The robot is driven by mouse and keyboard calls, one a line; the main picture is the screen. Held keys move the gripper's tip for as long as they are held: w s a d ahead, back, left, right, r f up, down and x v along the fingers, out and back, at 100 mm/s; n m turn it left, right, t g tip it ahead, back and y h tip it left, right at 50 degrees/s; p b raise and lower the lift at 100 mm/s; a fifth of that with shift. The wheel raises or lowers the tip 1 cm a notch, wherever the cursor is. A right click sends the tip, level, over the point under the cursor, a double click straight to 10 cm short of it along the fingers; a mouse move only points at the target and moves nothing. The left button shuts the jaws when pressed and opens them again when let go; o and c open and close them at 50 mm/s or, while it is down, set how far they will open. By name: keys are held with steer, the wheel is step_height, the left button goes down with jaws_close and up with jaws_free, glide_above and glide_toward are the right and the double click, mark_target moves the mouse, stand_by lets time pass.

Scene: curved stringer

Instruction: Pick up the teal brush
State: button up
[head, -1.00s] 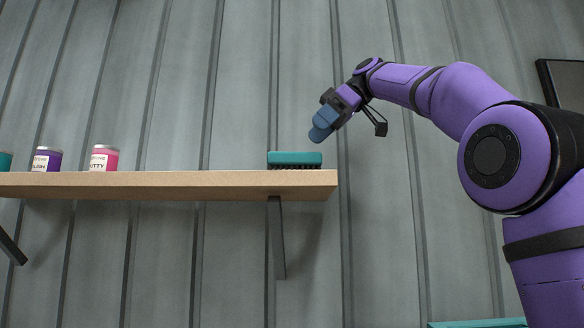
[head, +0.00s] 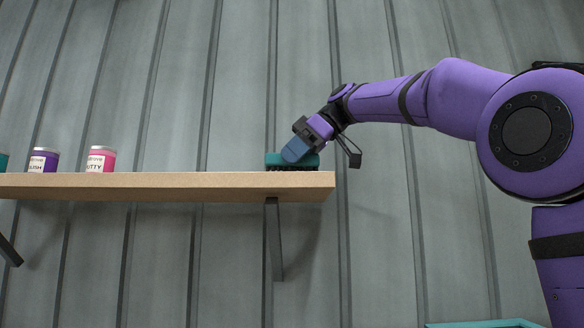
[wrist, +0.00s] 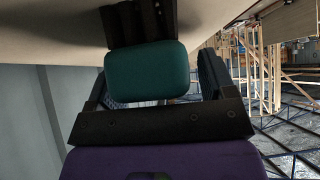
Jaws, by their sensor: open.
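The teal brush (head: 276,160) lies bristles down on the right end of the wooden shelf (head: 170,186). My gripper (head: 293,151) is at the brush, its blue fingers covering part of the brush's front in the head view. In the wrist view the teal back of the brush (wrist: 147,72) sits in front of the gripper (wrist: 152,92), between the two spread fingers. The gripper is open. I cannot tell whether either finger touches the brush.
A pink tin (head: 101,159) and a purple tin (head: 43,160) stand on the shelf to the left, with a teal one (head: 4,162) at the picture's edge. A grey ribbed wall (head: 400,230) is behind. The shelf between tins and brush is clear.

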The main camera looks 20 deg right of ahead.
steer(key=shift+c, duration=0.4)
steer(key=c, duration=1)
steer(key=shift+r, duration=0.15)
